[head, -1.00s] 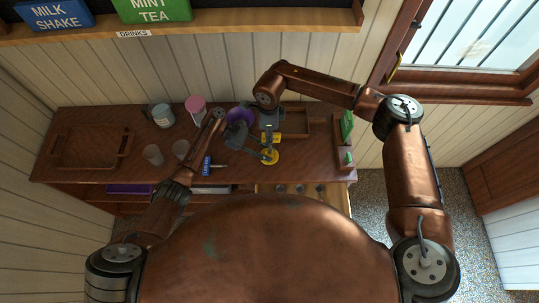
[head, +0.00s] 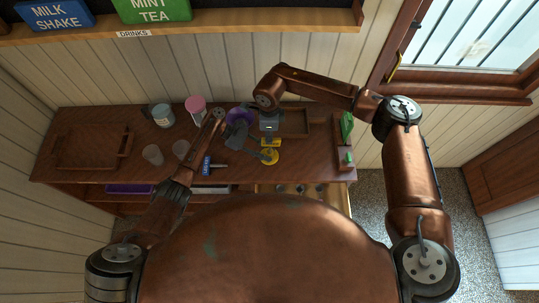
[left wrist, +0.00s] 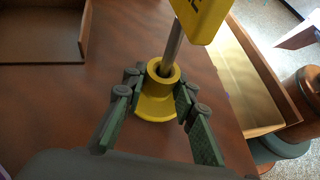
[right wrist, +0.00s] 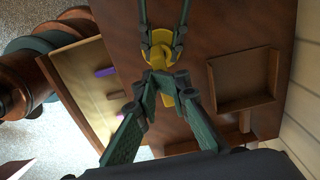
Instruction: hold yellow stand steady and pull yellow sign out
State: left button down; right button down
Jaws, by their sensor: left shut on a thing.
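The yellow stand (left wrist: 155,104) is on the brown counter, with a round base and an upright collar. My left gripper (left wrist: 158,85) is shut around its collar. A grey pole runs from the yellow sign (left wrist: 203,16) down into the collar; its lower end is hidden inside. The left gripper (head: 250,148) comes from the left.
A purple tub (head: 240,115) is behind the left gripper. Cups, a pink-lidded tub (head: 195,105) and a blue-labelled item (head: 206,165) are to the left. A wooden tray (head: 296,123) is behind, and a green item (head: 347,127) is at the right end.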

jog(key=shift+r, duration=0.65)
dwell(0.6)
jog(key=shift+r, duration=2.55)
jog(key=c, duration=1.9)
grip_release()
